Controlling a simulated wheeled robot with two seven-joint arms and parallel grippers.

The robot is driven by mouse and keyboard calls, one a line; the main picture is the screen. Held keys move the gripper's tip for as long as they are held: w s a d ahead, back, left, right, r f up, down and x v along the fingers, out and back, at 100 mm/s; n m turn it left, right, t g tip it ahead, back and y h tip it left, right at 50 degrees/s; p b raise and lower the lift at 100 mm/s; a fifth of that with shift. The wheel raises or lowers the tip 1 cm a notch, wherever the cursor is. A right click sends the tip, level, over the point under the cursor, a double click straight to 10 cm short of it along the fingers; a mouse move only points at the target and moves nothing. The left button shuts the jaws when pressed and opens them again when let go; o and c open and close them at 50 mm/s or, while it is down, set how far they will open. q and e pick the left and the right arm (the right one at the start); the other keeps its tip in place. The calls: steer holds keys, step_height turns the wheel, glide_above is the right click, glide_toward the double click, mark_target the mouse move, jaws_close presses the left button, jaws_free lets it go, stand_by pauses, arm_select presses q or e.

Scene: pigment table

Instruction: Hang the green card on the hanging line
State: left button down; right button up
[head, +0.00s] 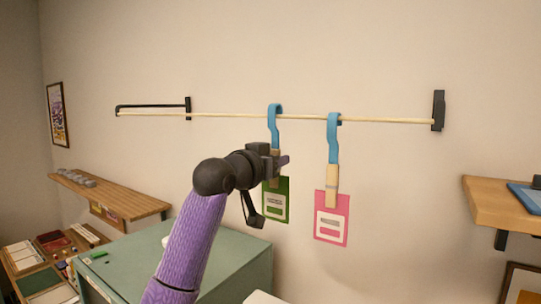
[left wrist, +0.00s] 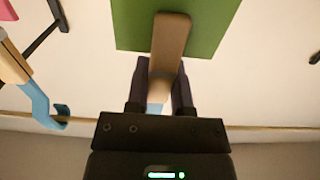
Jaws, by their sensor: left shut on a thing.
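The green card (head: 277,208) hangs from a wooden peg with a blue hook (head: 274,122). The hook's curved top is at the hanging line (head: 230,116) and shows slightly above it; I cannot tell whether it rests on the line. My left gripper (head: 279,162) is shut on the peg (left wrist: 170,45) above the card. In the left wrist view, the green card (left wrist: 215,25) is at the top and the peg runs down between my fingers (left wrist: 160,90); the gripper hides the hook there. My right gripper is not in view.
A pink card (head: 331,220) hangs from the line just right of the green card. Black wall brackets (head: 438,110) hold the line at both ends. A wooden shelf (head: 120,195) is at left, a green cabinet (head: 235,255) below, another shelf (head: 500,205) at right.

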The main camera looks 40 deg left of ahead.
arm_select(q)
steer(key=shift+f, duration=0.6)
steer(key=shift+c, duration=2.1)
jaws_free()
steer(key=shift+s+b, duration=0.1)
steer(key=shift+b, duration=0.2)
